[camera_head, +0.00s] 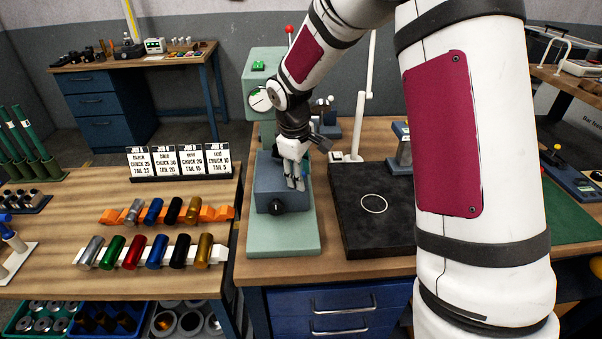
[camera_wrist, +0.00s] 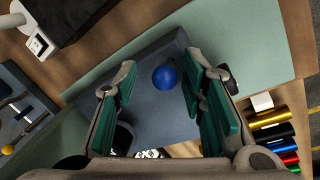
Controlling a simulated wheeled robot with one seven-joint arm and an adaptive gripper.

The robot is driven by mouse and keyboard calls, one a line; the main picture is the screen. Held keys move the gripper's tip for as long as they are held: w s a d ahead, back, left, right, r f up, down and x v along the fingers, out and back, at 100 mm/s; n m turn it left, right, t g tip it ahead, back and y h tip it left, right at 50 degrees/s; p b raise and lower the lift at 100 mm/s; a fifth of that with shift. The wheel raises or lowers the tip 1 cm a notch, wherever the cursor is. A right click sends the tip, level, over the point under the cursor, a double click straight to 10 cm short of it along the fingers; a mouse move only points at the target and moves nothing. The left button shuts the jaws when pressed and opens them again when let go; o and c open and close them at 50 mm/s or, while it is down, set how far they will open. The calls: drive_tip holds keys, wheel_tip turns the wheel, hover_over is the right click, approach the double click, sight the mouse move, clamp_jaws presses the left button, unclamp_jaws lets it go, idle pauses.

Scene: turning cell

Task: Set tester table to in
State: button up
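The tester (camera_head: 262,70) is a pale green machine with a round dial and a green base plate (camera_head: 285,240). Its table appears to be the grey-blue block (camera_head: 265,190) on that plate, with a black knob (camera_head: 278,207) on its front. The block also fills the middle of the wrist view (camera_wrist: 150,115). My gripper (camera_head: 296,182) is over the block, pointing down.
A black mat (camera_head: 375,235) with a white ring lies right of the tester. Left are job cards (camera_head: 180,160) and racks of coloured cylinders (camera_head: 150,252). A red-topped lever (camera_head: 289,30) rises behind. My arm covers much of the right side.

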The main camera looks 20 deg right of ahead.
wheel_tip(320, 180, up, 12)
drive_tip(key=s+a, duration=0.1)
drive_tip(key=shift+s+a+f, duration=0.2)
drive_tip(key=shift+a, duration=0.2)
drive_tip(key=s+a+r+m+t, duration=0.1)
drive_tip(key=s+r+m, duration=0.1)
drive_tip(key=s+r, duration=0.35)
drive_tip(key=s+r+m+t, duration=0.1)
drive_tip(key=s+r, duration=0.2)
drive_tip(key=s, duration=0.5)
drive_tip(key=s+a+m+t+y, duration=0.1)
drive_tip(key=s+m, duration=0.3)
drive_tip(key=s, duration=1)
drive_tip(key=shift+s+a+m+t+y, duration=0.15)
drive_tip(key=shift+a+m+t+y, duration=0.2)
drive_tip(key=shift+t, duration=0.25)
